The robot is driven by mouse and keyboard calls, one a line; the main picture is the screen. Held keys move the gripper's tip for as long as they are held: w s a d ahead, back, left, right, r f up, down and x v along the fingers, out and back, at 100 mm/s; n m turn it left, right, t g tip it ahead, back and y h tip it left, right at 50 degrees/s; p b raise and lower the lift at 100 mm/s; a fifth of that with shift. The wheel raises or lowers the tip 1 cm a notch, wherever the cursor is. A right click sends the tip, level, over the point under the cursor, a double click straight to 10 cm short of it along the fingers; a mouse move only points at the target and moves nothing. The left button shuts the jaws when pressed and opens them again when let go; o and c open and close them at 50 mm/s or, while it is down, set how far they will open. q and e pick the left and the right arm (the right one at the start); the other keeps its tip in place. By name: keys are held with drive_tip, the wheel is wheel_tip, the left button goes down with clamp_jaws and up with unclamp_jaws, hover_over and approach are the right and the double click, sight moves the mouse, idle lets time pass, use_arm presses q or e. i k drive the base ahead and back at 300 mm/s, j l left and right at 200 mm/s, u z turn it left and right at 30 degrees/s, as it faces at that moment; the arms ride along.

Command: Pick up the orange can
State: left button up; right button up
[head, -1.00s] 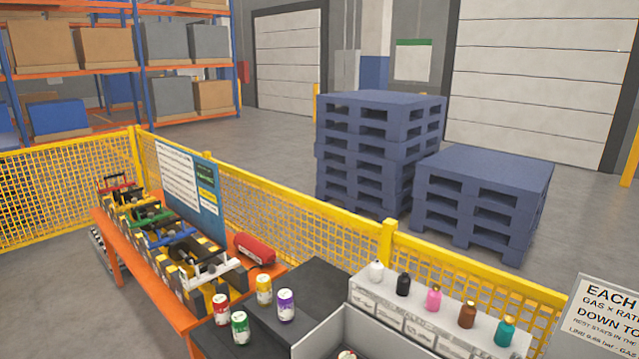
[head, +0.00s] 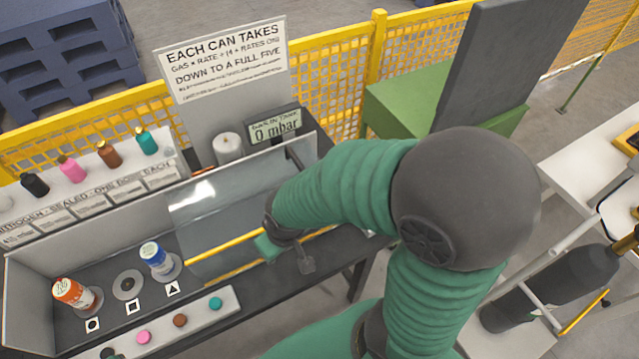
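The orange can (head: 72,292) has a white label and stands at the left of the dark bench in the head view, tilted in the picture, behind a circle mark. A blue-and-white can (head: 153,255) stands to its right behind a triangle mark. An empty round seat (head: 128,284) lies between them, behind a square mark. My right gripper (head: 286,252) is at the end of the green arm, by the yellow-edged clear panel, well right of both cans. Its fingers are small and partly hidden, so I cannot tell their opening. My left gripper is not in view.
A clear panel with a yellow edge (head: 222,262) spans the bench's middle. A strip of coloured buttons (head: 180,320) lies in front. Small bottles (head: 108,153) line the back shelf. A display (head: 275,127) reads 0 mbar. Yellow mesh fencing (head: 335,75) stands behind.

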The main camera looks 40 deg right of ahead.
sight(69, 292)
drive_tip(key=z, duration=0.8)
drive_tip(key=u, duration=1.5)
drive_tip(key=i+j+u, duration=0.1)
drive_tip(key=i+j, duration=1.2)
drive_tip(key=j, duration=0.1)
